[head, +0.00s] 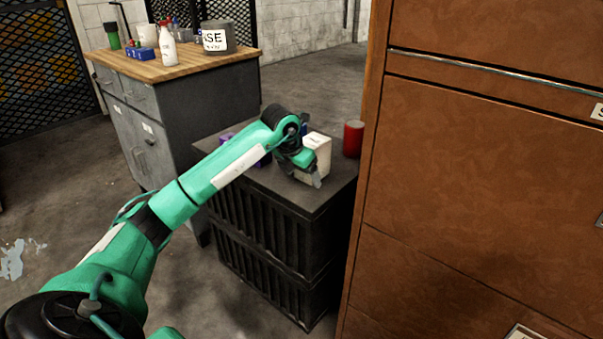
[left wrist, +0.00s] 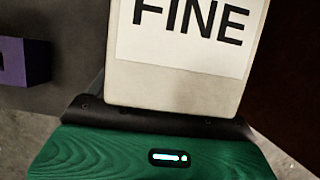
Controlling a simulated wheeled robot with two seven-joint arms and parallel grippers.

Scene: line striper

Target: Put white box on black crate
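The white box (head: 320,145) is at the top of the black crate (head: 270,225), near its right side; I cannot tell whether it rests on it or is held just above. My left gripper (head: 312,172) is right at the box, with a grey fingertip in front of its near side. In the left wrist view the box (left wrist: 180,83), labelled "FINE", stands close against my green hand. The fingers are mostly hidden, so their grip on the box is unclear. My right gripper is not in view.
A purple item (head: 263,160) sits left of the box, partly behind my arm. A red can (head: 353,138) stands to the right, beside the tall brown cabinet (head: 480,180). A wooden-topped workbench (head: 185,68) with bottles and containers stands behind left.

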